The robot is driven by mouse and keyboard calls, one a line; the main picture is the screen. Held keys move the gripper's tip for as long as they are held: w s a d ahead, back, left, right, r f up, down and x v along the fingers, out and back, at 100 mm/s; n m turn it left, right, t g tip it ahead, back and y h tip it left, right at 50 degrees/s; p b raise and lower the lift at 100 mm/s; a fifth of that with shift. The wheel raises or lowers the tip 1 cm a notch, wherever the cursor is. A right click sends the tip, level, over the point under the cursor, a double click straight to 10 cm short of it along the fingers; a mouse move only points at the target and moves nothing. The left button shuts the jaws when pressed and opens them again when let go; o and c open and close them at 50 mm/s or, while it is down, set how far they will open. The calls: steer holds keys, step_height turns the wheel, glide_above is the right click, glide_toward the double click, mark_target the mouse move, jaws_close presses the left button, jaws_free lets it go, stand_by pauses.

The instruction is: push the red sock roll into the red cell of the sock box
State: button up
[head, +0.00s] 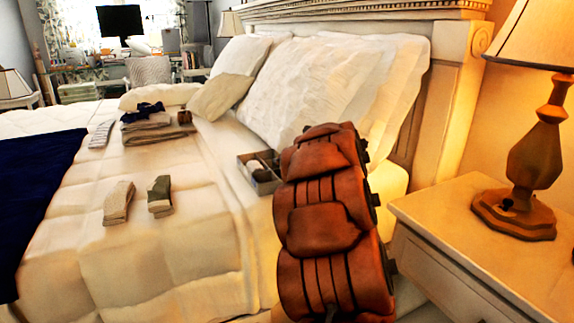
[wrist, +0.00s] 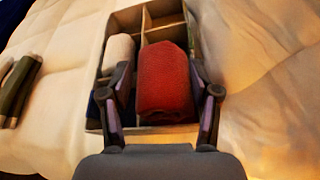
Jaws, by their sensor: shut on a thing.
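The red sock roll (wrist: 165,84) fills the middle of the wrist view, over the near right part of the sock box (wrist: 108,60). My gripper (wrist: 161,75) is shut on it, one finger at each side. I cannot tell how deep the roll sits, and it hides the cell beneath, so no red cell marking shows. A white roll (wrist: 119,50) sits in the left column of the box, with a dark blue roll (wrist: 97,108) nearer, partly behind my left finger. In the head view the box (head: 247,172) lies beside the pillows; my arm hides its right side and my gripper.
Far cells of the box look empty. Folded socks, one cream (head: 118,202) and one green (head: 160,195), lie left of the box. A folded clothes stack (head: 150,132) lies farther back. Pillows (head: 300,92) and a nightstand (head: 480,240) with a lamp (head: 535,150) flank my arm.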

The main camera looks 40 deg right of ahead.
steer(key=o, duration=1)
steer(key=shift+s, duration=0.1)
steer(key=v, duration=1.2)
